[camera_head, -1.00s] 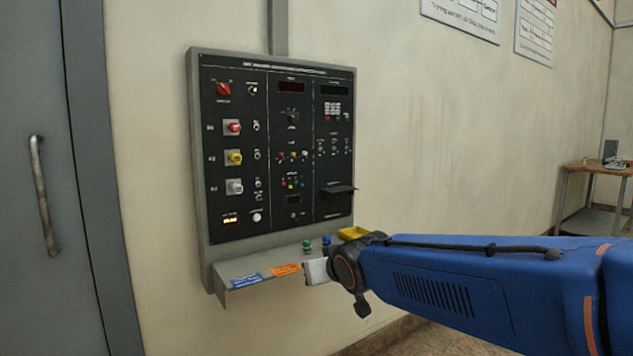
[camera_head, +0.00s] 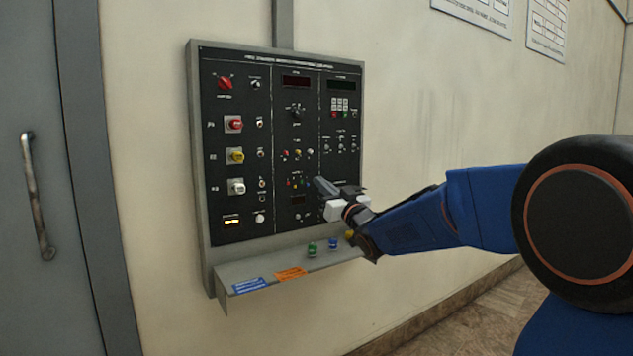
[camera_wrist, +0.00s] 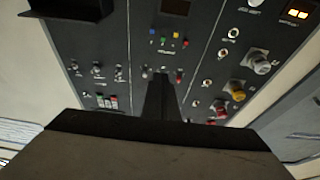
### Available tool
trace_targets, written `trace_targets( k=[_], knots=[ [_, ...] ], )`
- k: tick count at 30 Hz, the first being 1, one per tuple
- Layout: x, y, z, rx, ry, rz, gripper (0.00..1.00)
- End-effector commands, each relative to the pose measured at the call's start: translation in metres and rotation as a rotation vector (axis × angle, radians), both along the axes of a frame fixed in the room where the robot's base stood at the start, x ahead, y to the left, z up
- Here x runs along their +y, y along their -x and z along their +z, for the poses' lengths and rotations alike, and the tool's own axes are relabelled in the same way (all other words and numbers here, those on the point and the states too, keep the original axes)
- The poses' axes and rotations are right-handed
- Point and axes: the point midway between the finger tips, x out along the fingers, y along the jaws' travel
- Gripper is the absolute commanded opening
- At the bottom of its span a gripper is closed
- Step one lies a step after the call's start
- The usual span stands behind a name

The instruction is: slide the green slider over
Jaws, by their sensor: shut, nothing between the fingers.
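In the wrist view, where the panel appears upside down, a row of small coloured slider knobs sits near the top middle. In the head view I cannot pick the green slider out clearly; the row is small, beside my gripper. My gripper (camera_head: 318,184) is shut and empty, in front of the lower middle of the control panel (camera_head: 228,85). In the wrist view its dark fingers (camera_wrist: 161,78) point at the panel, apart from the green slider; contact with the panel is unclear.
The panel carries large red, yellow and white buttons (camera_head: 236,157), keypad and displays. A dark ledge (camera_wrist: 75,8) juts from it. Below, a grey shelf (camera_head: 250,266) holds a green knob (camera_head: 312,249), a blue knob (camera_head: 333,244) and labels. A grey door (camera_head: 45,300) stands left.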

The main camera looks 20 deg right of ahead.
Motion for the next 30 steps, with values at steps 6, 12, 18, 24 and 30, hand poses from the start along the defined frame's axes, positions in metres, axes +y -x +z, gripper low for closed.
trace_targets(
  k=[6,12,18,24,30],
  knots=[
    [0.002,-0.002,0.002,-0.018,-0.003,0.014,0.00],
    [0.002,-0.002,0.002,-0.017,-0.004,0.013,0.00],
    [0.005,-0.012,0.005,-0.015,-0.003,0.013,0.00],
    [0.015,-0.039,0.015,-0.015,-0.003,0.014,0.00],
    [0.024,-0.067,0.026,-0.016,-0.003,0.014,0.00]
  ],
)
